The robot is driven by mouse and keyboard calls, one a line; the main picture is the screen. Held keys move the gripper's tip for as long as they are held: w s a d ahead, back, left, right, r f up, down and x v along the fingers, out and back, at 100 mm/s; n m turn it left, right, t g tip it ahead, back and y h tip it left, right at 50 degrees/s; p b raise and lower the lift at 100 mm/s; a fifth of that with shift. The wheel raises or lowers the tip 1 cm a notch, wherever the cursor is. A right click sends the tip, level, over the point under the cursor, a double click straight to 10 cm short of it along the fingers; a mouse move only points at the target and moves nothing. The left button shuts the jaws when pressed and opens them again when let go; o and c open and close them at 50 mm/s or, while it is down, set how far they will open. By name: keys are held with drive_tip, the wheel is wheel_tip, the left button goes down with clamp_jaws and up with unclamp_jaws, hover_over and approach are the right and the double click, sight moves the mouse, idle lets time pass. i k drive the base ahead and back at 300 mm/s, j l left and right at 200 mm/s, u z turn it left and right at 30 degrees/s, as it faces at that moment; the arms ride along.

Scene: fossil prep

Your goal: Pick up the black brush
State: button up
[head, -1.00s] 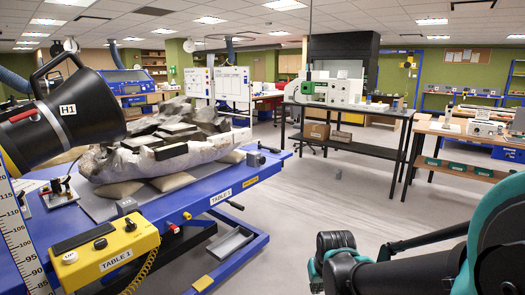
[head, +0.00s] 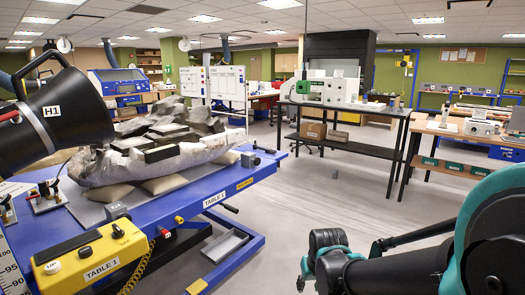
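I cannot make out a black brush in the head view. My teal and black arm (head: 405,262) reaches in from the lower right, over open floor and to the right of the blue table. I see no gripper fingers on the part in view. The blue table (head: 225,190), labelled TABLE 1, fills the left side. A large pale jacketed fossil block (head: 170,160) with dark pieces on top rests on it, on beige sandbags (head: 163,183).
A black nozzle marked H1 (head: 75,118) hangs over the table's left. A yellow control box (head: 92,257) sits at its near edge. A black-legged bench (head: 350,145) with machines stands behind, and a wooden bench (head: 460,131) at the right.

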sight(267, 150)
drive_tip(key=i+l+u, duration=0.2)
drive_tip(key=i+l, duration=0.35)
drive_tip(key=i, duration=0.3)
drive_tip(key=i+l+u, duration=0.2)
drive_tip(key=i+l, duration=0.5)
drive_tip(key=i, duration=0.1)
